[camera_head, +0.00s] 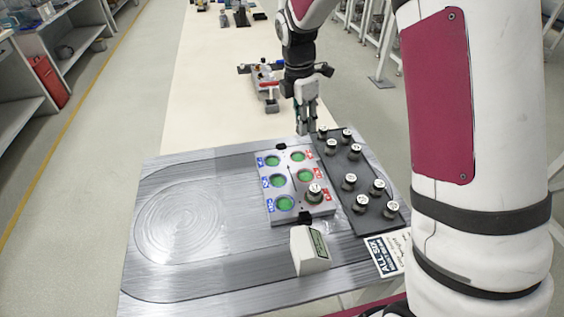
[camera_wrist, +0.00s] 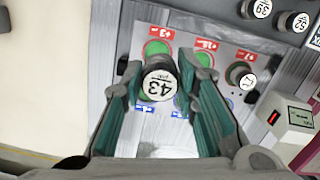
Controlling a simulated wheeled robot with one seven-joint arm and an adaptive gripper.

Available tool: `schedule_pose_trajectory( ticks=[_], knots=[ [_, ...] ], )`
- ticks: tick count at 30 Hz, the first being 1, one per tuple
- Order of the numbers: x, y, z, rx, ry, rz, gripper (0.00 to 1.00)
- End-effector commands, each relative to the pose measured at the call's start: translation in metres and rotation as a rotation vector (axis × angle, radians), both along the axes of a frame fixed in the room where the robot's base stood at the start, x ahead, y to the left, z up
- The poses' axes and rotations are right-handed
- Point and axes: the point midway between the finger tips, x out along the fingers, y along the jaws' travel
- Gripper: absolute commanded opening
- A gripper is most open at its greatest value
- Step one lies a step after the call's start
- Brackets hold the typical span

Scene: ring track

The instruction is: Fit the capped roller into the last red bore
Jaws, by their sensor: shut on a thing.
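The capped roller (camera_wrist: 158,84), with a white cap marked 43, sits between the two green-lined fingers of my gripper (camera_wrist: 160,74), which is shut on it. In the head view my gripper (camera_head: 306,126) is by the far right corner of the grey bore plate (camera_head: 262,193); the held roller is not clear there. The plate has a blue-labelled left column and a red-labelled right column. The far red bore (camera_head: 298,156) and middle red bore (camera_head: 304,176) show green and empty. The near red bore holds a capped roller (camera_head: 314,190). The blue bores (camera_head: 277,181) look empty.
A dark tray (camera_head: 362,206) with several capped rollers lies right of the plate. A white display box (camera_head: 309,250) stands at the near side, with a printed card (camera_head: 384,256) to its right. The table's left part (camera_head: 182,221) is clear. A clamp-like device (camera_head: 265,85) lies beyond.

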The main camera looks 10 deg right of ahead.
Motion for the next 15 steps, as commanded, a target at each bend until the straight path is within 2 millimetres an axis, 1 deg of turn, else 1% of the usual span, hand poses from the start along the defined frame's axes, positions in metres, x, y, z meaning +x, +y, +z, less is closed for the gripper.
schedule_pose_trajectory(
  ticks=[2,4,9,12,15],
  knots=[
    [0.004,-0.001,-0.005,-0.001,0.003,0.0,0.0],
    [0.004,-0.001,-0.014,-0.001,0.003,0.002,0.0],
    [0.004,-0.001,-0.045,-0.002,0.005,0.001,0.0],
    [0.004,-0.001,-0.056,-0.001,0.002,0.002,0.0],
    [0.005,-0.001,-0.062,-0.001,0.0,0.003,0.0]
  ],
)
